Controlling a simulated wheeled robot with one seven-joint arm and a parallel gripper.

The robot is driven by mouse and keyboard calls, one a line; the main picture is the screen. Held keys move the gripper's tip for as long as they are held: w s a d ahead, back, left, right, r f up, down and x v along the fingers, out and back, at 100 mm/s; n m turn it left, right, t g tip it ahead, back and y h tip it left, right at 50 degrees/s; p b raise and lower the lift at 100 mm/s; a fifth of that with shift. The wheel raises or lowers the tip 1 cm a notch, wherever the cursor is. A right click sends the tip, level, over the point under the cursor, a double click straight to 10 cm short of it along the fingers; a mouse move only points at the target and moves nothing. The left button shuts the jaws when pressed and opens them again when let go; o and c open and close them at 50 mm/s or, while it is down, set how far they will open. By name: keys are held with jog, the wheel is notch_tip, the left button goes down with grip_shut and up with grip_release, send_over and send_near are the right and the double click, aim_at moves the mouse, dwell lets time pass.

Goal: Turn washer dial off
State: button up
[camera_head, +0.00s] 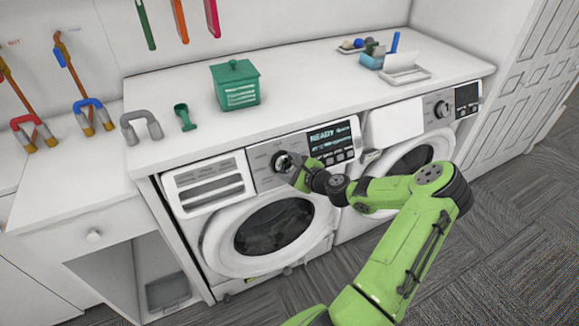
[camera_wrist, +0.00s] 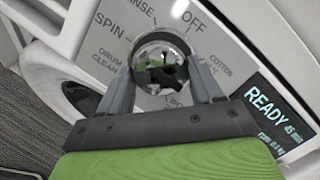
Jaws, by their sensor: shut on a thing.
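The washer dial (camera_wrist: 161,54) is a round, shiny metal knob on the left washer's grey panel. In the wrist view my gripper (camera_wrist: 160,65) has one finger on each side of it, closed on it. Labels around it read RINSE, OFF, SPIN, DRUM CLEAN and COTTON. I cannot tell which label the dial points to. The panel's display (camera_wrist: 265,110) reads READY. In the head view my green arm reaches from the lower right to the dial (camera_head: 281,161) on the left washer (camera_head: 212,245), and my gripper (camera_head: 288,164) partly covers it.
A second machine with its own dial (camera_head: 442,109) stands to the right. The white counter (camera_head: 300,75) above holds a green lidded box (camera_head: 236,85), a green scoop (camera_head: 184,117) and a white tray (camera_head: 405,74). Dark carpet floor (camera_head: 510,220) lies open at the right.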

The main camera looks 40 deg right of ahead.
jog(key=n, duration=0.2)
jog(key=n+g, duration=0.1)
jog(key=n, duration=0.1)
jog(key=shift+d+r+n+y, duration=0.1)
jog(key=shift+r+n+y, duration=0.1)
jog(key=shift+n+y, duration=0.15)
jog(key=n+g, duration=0.1)
jog(key=n, duration=0.3)
jog(key=shift+w+r, duration=0.1)
jog(key=shift+w, duration=0.05)
jog(key=n+g+b, duration=0.1)
jog(key=n+b, duration=0.1)
jog(key=n, duration=0.2)
jog(key=shift+w+n, duration=0.1)
jog(key=shift+n, duration=0.15)
jog(key=shift+r+n+g+b, duration=0.2)
jog(key=shift+n+g+b, duration=0.4)
jog(key=shift+n+b, duration=0.95)
jog(key=shift+n, duration=0.35)
jog(key=o, duration=1.1)
jog(key=shift+c, duration=0.2)
